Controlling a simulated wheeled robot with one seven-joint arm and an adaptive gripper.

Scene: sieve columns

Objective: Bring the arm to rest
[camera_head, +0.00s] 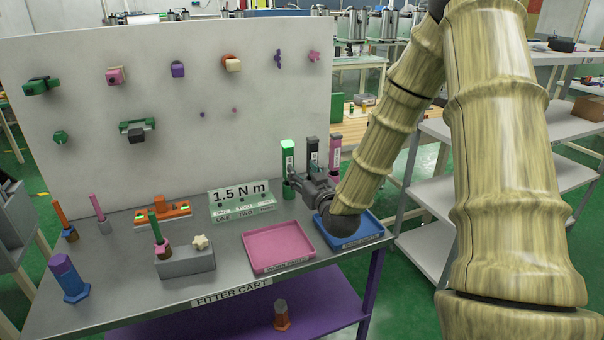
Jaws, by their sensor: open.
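My arm (400,110), in a pale wood-like finish, reaches from the upper right down to the back right of the fitter cart (110,300). My gripper (296,183) is dark grey and points left. It is open, though its fingers are small and partly hard to make out. It is in front of or beside the lower part of a green column (288,155); I cannot tell whether they touch. A black column (312,155) and a pink column (335,150) stand to the right, their lower parts hidden by my gripper and arm.
A blue tray (372,226) lies under my wrist, with a pink tray (278,246) to its left. A "1.5 N m" display (240,198), grey block (186,262) and orange fixture (163,213) stand farther left. A white panel (200,70) with mounted parts rises behind.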

